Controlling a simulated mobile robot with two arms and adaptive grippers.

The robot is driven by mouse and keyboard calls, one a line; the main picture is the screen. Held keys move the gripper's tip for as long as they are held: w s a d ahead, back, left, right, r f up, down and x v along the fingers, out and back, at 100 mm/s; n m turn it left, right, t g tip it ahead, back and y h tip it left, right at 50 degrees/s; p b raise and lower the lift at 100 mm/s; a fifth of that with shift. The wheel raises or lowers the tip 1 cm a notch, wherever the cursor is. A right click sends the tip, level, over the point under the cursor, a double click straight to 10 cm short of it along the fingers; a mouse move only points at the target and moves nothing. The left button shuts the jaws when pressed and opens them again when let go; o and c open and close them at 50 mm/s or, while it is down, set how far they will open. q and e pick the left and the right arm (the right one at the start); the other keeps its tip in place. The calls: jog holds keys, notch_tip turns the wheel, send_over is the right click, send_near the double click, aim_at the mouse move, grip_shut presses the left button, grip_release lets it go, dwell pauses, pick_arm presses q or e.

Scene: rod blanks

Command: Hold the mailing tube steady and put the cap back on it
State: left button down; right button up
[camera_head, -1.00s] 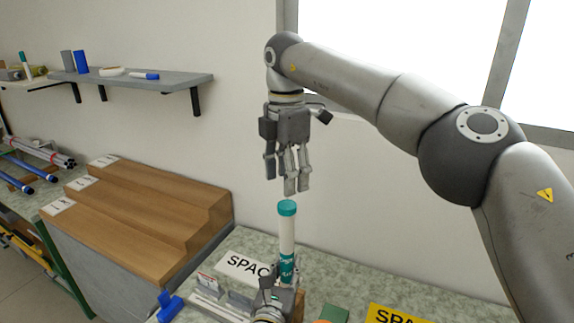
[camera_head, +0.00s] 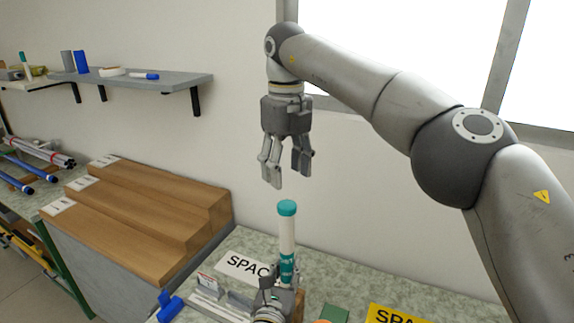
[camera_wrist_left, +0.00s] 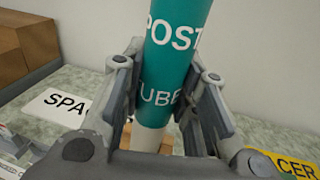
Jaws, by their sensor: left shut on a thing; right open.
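The mailing tube (camera_head: 287,236) is white with a teal label and stands upright above the speckled counter. Its label shows large in the left wrist view (camera_wrist_left: 172,70). A teal cap (camera_head: 287,208) sits at the tube's top end; I cannot tell how firmly it is seated. My left gripper (camera_head: 286,278) is shut on the lower part of the tube, its fingers on both sides of the label (camera_wrist_left: 165,95). My right gripper (camera_head: 287,179) is open and empty, pointing down above the cap with a gap between them.
A white sign (camera_head: 243,267) and a yellow sign (camera_head: 396,315) lie on the counter. A blue object (camera_head: 168,305) is at the front left. Wooden steps (camera_head: 150,215) stand left, below a grey wall shelf (camera_head: 140,79). The space around the cap is clear.

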aim_at(287, 204)
jog(key=n, duration=0.5)
jog(key=shift+r, duration=0.2)
jog(key=shift+f, duration=4.05)
jog(key=shift+c, duration=0.2)
jog(key=c, duration=1)
jog(key=shift+m, duration=0.8)
jog(key=o, duration=1.2)
